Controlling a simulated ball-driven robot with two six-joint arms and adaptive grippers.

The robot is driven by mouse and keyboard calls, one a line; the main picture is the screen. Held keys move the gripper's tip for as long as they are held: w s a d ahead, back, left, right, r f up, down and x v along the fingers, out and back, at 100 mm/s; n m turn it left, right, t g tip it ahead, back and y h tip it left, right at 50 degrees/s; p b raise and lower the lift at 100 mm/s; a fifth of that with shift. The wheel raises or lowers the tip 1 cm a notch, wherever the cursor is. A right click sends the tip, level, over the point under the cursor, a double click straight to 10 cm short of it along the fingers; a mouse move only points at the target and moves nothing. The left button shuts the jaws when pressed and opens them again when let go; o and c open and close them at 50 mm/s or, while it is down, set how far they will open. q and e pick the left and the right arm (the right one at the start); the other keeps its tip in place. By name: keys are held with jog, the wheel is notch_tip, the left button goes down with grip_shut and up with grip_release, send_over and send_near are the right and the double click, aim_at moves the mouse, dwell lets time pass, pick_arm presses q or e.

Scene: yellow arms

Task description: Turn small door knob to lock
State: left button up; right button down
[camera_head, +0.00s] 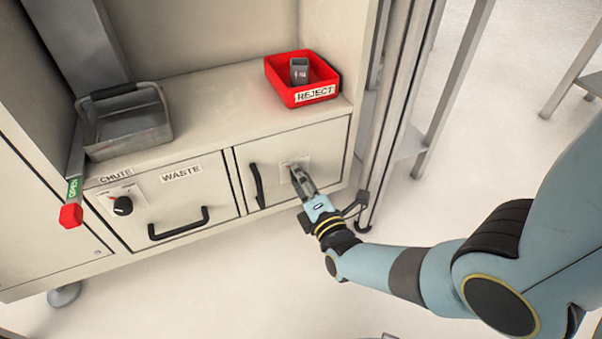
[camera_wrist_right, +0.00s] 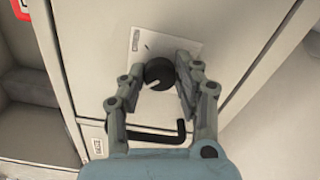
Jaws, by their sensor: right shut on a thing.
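The small door (camera_head: 325,150) is the light panel at the right end of the cabinet front, and it sits closed. Its black knob (camera_wrist_right: 159,73), with a pale pointer line, sits on a white label plate (camera_wrist_right: 139,42). My right gripper (camera_head: 297,174) reaches the plate and hides the knob in the head view. In the right wrist view the fingers of the right gripper (camera_wrist_right: 161,79) are on both sides of the knob, shut on it. The small door's black handle (camera_head: 257,186) is left of the gripper. My left gripper is not in view.
Left of the small door is the WASTE drawer (camera_head: 222,200) with a black handle (camera_head: 178,223) and a CHUTE knob (camera_head: 123,206). A red REJECT bin (camera_head: 288,96) and a grey tray (camera_head: 105,145) stand on the ledge above. A metal post (camera_head: 393,110) rises close to the right.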

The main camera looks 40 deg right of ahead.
dwell(0.3)
jog(key=c, duration=0.9)
grip_release()
jog(key=shift+c, duration=0.2)
jog(key=v, duration=0.7)
jog(key=shift+s, duration=0.25)
